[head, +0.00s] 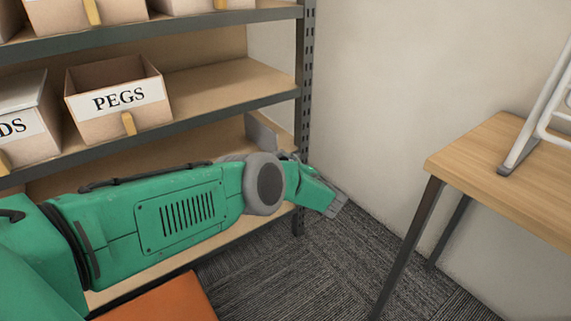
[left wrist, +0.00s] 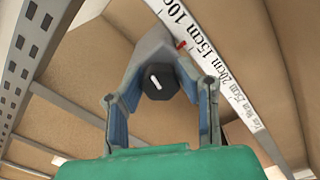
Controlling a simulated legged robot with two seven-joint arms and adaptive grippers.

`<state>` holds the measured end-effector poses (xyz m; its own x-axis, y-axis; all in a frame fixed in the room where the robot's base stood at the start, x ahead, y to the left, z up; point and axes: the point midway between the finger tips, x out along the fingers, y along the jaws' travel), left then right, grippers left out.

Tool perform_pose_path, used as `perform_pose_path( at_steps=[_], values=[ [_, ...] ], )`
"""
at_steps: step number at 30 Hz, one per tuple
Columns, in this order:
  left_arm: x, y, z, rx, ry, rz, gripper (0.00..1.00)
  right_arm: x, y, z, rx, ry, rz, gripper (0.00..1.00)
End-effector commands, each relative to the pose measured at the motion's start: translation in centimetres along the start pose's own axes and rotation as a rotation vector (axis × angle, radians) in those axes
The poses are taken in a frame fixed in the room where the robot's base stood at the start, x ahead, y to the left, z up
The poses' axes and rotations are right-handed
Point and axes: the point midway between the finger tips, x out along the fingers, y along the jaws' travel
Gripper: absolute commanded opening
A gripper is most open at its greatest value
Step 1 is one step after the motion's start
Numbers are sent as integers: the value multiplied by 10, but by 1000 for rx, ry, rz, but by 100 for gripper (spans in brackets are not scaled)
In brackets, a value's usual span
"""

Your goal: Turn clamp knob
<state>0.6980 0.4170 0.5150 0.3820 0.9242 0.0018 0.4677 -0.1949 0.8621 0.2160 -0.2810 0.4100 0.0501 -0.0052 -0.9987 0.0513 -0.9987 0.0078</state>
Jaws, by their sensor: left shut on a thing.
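In the left wrist view a dark faceted clamp knob (left wrist: 160,82) with a white mark on its face sits between the two fingers of my left gripper (left wrist: 160,72). The fingers are shut on its sides. A grey clamp body (left wrist: 153,46) shows behind the knob, against a white scale strip (left wrist: 213,58) with centimetre marks. A small red pointer (left wrist: 181,44) lies at the strip's edge. In the head view my left gripper (head: 337,205) is at the shelf's right end, and the knob cannot be made out there. My right gripper is not in view.
A metal rack (head: 303,100) holds open boxes, one labelled PEGS (head: 118,100). A wooden table (head: 480,165) with a white wire frame (head: 530,115) is at right. Carpet (head: 330,270) lies clear between.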

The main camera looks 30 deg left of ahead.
Motion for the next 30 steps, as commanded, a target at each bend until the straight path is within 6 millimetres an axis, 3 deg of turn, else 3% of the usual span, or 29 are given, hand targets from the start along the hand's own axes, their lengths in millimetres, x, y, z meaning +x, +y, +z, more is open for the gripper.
perform_pose_path(
  at_steps=[18,30],
  values=[
    [-2,-5,2,-536,-4,-10,0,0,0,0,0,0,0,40],
    [-3,-5,2,-703,-5,-11,0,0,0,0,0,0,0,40]
  ],
)
